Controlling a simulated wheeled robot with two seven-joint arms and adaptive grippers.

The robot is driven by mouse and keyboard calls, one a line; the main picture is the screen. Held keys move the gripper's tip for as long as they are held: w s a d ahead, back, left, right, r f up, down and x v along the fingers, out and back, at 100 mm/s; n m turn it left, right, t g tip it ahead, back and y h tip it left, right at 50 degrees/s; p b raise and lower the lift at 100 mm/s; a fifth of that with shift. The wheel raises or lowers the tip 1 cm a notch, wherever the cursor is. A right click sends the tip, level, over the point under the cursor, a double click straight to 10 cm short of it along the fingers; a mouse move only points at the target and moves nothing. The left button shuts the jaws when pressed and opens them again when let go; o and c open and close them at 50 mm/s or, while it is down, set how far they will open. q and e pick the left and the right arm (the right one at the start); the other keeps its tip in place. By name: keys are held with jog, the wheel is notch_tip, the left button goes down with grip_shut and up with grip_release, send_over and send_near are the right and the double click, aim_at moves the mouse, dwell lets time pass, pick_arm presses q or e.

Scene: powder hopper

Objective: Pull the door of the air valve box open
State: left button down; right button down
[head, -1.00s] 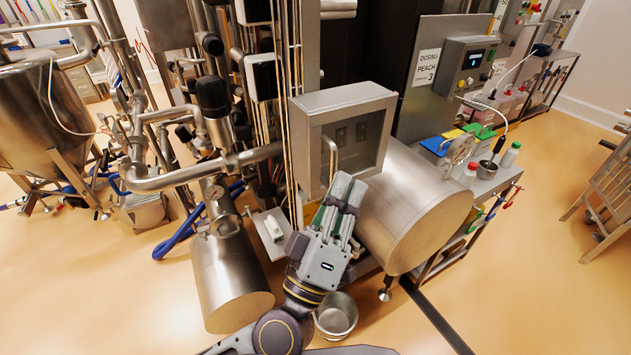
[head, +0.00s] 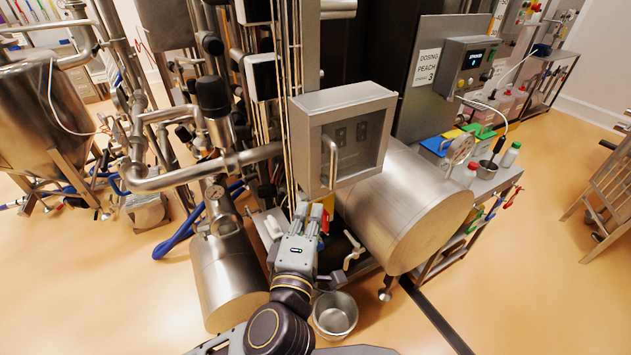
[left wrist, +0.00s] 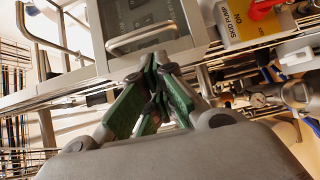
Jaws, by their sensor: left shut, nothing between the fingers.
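The air valve box (head: 343,105) is a grey metal box with a windowed door (head: 358,146) that looks shut. A vertical bar handle (head: 332,163) is on the door's left side. My left gripper (head: 309,212) is below the box, under the handle and apart from it, shut and empty. In the left wrist view, the green-padded fingers (left wrist: 154,100) are together, and the handle (left wrist: 142,36) shows beyond their tips against the door (left wrist: 150,15). My right gripper is not in view.
A steel cylinder (head: 425,215) lies right of and below the box. Thin vertical pipes stand at the box's left. A steel bucket (head: 335,315) is on the floor beside my arm. A yellow label with a red part (left wrist: 262,12) is at upper right in the wrist view.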

pick_arm(q)
jog(key=shift+w, duration=0.15)
dwell(0.3)
jog(key=p, duration=0.1)
send_near(319, 170)
jog(key=shift+x, duration=2.7)
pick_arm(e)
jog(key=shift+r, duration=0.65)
pick_arm(q)
jog(key=shift+y+p, duration=0.3)
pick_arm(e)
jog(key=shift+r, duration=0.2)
pick_arm(q)
jog(key=shift+s+d+n, duration=0.1)
jog(key=shift+s+n, duration=0.15)
jog(key=shift+n, duration=0.05)
jog(key=shift+s+d+r, duration=0.1)
jog(key=shift+s+d, duration=0.1)
jog(key=shift+s, duration=0.05)
jog(key=shift+s+y+p, duration=0.15)
jog(key=shift+y+p, duration=0.15)
jog(key=shift+p, duration=0.05)
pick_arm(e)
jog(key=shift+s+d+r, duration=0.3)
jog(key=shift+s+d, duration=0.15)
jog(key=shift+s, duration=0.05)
pick_arm(q)
jog(key=shift+d, duration=0.15)
